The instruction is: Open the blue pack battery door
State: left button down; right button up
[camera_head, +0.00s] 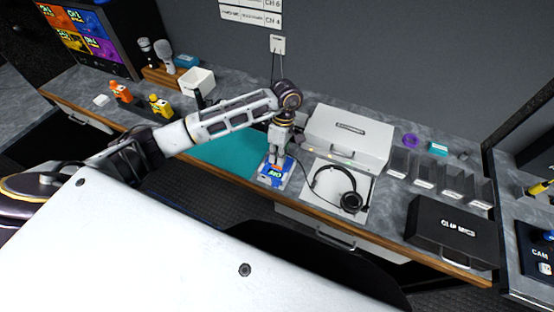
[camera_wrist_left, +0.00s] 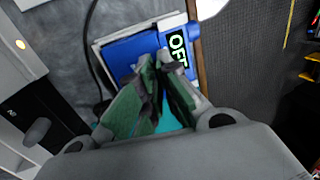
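The blue pack (camera_head: 270,180) lies on a white square base near the counter's front edge, at the edge of the teal mat (camera_head: 222,154). The wrist view shows its blue body (camera_wrist_left: 124,53) and a black screen reading OFF (camera_wrist_left: 178,48) in green. My left gripper (camera_head: 275,160) points down over the pack. In the wrist view its green-padded fingers (camera_wrist_left: 158,62) come together at the tips, right over the pack beside the screen; I see nothing between them. Whether they touch the pack is unclear. The battery door cannot be made out. My right gripper is not in view.
Further right are clear trays and a black CLIP MICS box (camera_head: 451,233). Bottles and microphones stand at the left.

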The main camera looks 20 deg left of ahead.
pick_arm(q)
jog(key=shift+w+r+g+b, duration=0.25)
jog(key=shift+w+g, duration=0.05)
jog(key=shift+g, duration=0.35)
jog(key=shift+w+r+g+b, duration=0.2)
jog(key=shift+w+g+b, duration=0.1)
jog(key=shift+g, duration=0.35)
jog(key=shift+w+r+g+p, duration=0.25)
jog(key=shift+w+g+p, duration=0.1)
jog(key=shift+g, duration=0.45)
jog(key=c, duration=1.6)
grip_release()
jog(key=shift+c, duration=0.2)
jog(key=v, duration=1.2)
jog(key=shift+d, duration=0.1)
